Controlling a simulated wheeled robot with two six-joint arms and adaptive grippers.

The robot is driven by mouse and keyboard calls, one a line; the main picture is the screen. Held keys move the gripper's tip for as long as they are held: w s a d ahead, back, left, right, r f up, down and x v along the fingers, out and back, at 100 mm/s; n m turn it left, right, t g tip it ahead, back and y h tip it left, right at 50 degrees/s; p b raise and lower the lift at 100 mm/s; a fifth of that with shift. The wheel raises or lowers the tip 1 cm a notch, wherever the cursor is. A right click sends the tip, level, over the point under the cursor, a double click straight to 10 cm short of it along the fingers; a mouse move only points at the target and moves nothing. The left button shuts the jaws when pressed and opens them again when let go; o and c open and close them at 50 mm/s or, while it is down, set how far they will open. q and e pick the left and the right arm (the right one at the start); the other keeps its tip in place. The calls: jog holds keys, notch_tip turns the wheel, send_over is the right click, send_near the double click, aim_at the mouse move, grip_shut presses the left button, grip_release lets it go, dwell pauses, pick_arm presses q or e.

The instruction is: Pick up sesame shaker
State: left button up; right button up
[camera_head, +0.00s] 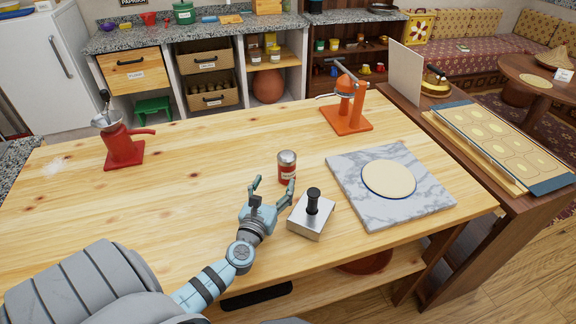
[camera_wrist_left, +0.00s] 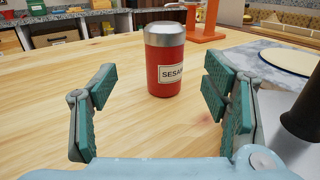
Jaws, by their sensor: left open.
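The sesame shaker (camera_head: 287,168) is a red can with a silver cap and a white label. It stands upright on the wooden table (camera_head: 205,165). In the left wrist view the shaker (camera_wrist_left: 165,62) is a little beyond the fingertips, between the two fingers' lines, with "SESA" readable on its label. My left gripper (camera_head: 272,187) is open and empty, reaching toward the shaker from the near side. Its green-padded fingers (camera_wrist_left: 160,95) are apart on either side and do not appear to touch it. My right gripper is not in view.
A metal box with a black handle (camera_head: 311,216) stands close to the right of my left gripper. A marble slab (camera_head: 430,195) with a round dough sheet (camera_head: 388,179) lies further right. An orange press (camera_head: 346,110) and a red grinder (camera_head: 122,148) stand behind. The table's left side is mostly clear.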

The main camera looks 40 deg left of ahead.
aim_at(284, 169)
pick_arm(q)
jog(key=x, duration=0.3)
jog(key=b+x, duration=0.1)
jog(key=x, duration=0.6)
jog(key=shift+w+d+f+b, duration=0.15)
jog(key=shift+d+f+b, duration=0.15)
jog(key=shift+f+b, duration=0.05)
jog(key=shift+r, duration=0.1)
jog(key=c, duration=1.4)
jog(key=shift+r, duration=0.1)
